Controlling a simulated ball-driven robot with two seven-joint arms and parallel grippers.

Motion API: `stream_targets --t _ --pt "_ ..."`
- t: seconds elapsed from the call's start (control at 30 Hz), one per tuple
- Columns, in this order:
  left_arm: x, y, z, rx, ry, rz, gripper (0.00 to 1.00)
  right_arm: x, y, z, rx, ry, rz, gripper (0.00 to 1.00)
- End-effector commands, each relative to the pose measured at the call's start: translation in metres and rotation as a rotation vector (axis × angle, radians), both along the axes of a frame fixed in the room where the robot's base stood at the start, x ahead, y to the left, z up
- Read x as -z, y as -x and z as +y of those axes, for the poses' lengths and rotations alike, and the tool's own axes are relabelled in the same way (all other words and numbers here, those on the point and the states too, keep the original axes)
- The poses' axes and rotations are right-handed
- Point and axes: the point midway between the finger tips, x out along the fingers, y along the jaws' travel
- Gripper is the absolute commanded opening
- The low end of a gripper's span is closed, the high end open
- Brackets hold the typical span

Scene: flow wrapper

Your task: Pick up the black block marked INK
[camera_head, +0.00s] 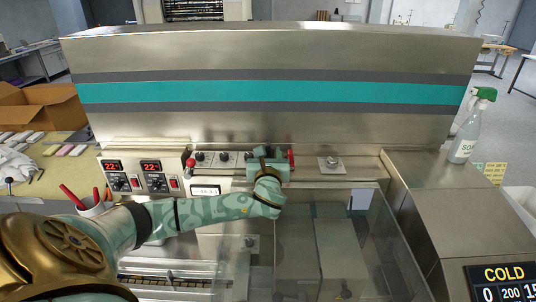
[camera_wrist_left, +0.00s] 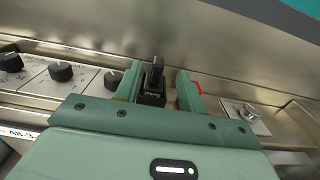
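A black block (camera_wrist_left: 152,97) with a small white marking, too small to read for sure, stands upright on the machine's ledge in the left wrist view. A narrower black part rises from its top. My left gripper (camera_wrist_left: 158,80) is open, with one green finger on each side of the block. A gap shows between the block and the right finger; the left finger is closer to it. In the head view my left gripper (camera_head: 268,168) is at the ledge below the teal stripe and hides most of the block. My right gripper is not in view.
Black knobs (camera_wrist_left: 61,71) line the panel left of the gripper. A metal latch (camera_head: 331,163) sits to the right. A clear cover (camera_head: 330,240) lies in front. A soap spray bottle (camera_head: 467,130) stands at the right, and a steel wall rises behind.

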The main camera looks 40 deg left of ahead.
Motion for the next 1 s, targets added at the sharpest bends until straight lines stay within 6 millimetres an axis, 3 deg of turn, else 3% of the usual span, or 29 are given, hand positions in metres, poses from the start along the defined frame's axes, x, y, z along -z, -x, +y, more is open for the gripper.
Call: stream_targets --t 0.3,0.57,0.6,0.73,1.0 --pt "-0.001 -0.034 0.032 -0.003 -0.001 -0.001 0.40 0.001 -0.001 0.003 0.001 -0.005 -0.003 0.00" --pt "0.000 -0.038 0.035 -0.001 0.001 0.001 0.40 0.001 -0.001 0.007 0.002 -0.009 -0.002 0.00" --pt "0.000 -0.038 0.035 -0.001 0.001 0.001 0.37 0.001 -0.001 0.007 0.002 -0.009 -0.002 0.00" --pt "0.000 -0.037 0.035 -0.001 0.001 0.001 0.01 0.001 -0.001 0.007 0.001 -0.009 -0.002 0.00" --pt "0.000 -0.037 0.035 -0.001 0.001 0.001 0.00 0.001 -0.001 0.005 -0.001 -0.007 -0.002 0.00"
